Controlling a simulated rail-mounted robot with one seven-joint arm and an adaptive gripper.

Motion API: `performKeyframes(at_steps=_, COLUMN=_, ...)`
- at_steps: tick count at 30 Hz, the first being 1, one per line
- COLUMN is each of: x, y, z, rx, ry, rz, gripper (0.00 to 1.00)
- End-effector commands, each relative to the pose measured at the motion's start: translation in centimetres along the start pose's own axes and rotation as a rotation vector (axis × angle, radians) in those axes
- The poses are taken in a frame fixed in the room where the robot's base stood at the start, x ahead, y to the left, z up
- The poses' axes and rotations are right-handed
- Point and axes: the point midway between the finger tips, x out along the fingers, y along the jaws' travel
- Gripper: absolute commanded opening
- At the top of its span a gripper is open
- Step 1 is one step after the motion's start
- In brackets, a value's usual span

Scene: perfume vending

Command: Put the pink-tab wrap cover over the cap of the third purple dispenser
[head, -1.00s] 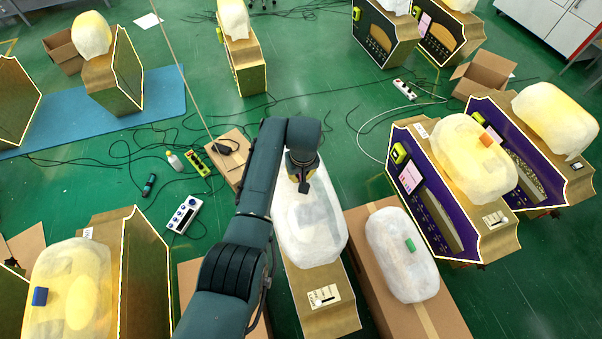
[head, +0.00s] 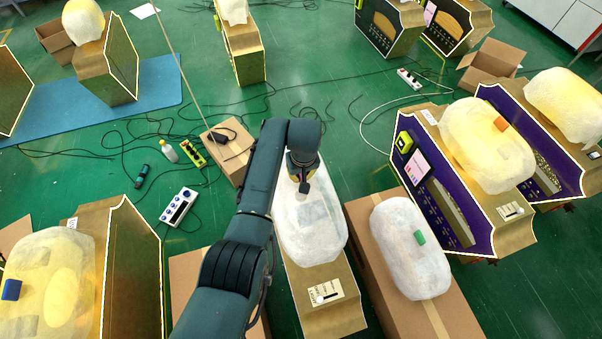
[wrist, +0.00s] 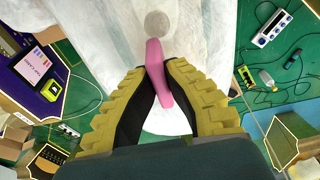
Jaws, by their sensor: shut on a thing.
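The wrap cover (head: 318,240) is a whitish, translucent shape below my gripper in the head view. It overlaps the wooden top of the middle dispenser (head: 340,316); I cannot tell how far down it sits, and any cap beneath is hidden. My gripper (wrist: 158,82) is shut on the pink tab (wrist: 156,58) in the wrist view, with pale wrap (wrist: 110,30) around it. In the head view my gripper (head: 302,190) is at the cover's upper end, and the fingers are hard to make out. The middle dispenser's front is not visible.
To the right, a carton (head: 368,268) bears a green-tab cover (head: 405,275). Beyond it stand a purple dispenser (head: 410,200) with an orange-tab cover (head: 475,150) and another purple dispenser (head: 572,181). A blue-tab cover (head: 60,270) is at lower left. Cables cross the green floor.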

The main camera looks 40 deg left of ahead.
Motion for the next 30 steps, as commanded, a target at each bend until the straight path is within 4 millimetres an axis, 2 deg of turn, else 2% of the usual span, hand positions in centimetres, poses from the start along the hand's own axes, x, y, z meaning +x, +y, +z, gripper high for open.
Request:
performKeyframes(at_steps=1, x=1.0, y=0.0, z=0.1, rx=0.0, ry=0.0, rz=0.0, gripper=0.0)
performKeyframes(at_steps=16, x=6.3, y=0.0, z=0.9, rx=0.0, ry=0.001, rz=0.0, gripper=0.0)
performKeyframes(at_steps=20, x=6.9, y=0.0, z=1.0, rx=0.0, ry=0.001, rz=0.001, gripper=0.0)
performKeyframes(at_steps=30, x=6.9, y=0.0, z=1.0, rx=0.0, ry=0.001, rz=0.001, gripper=0.0)
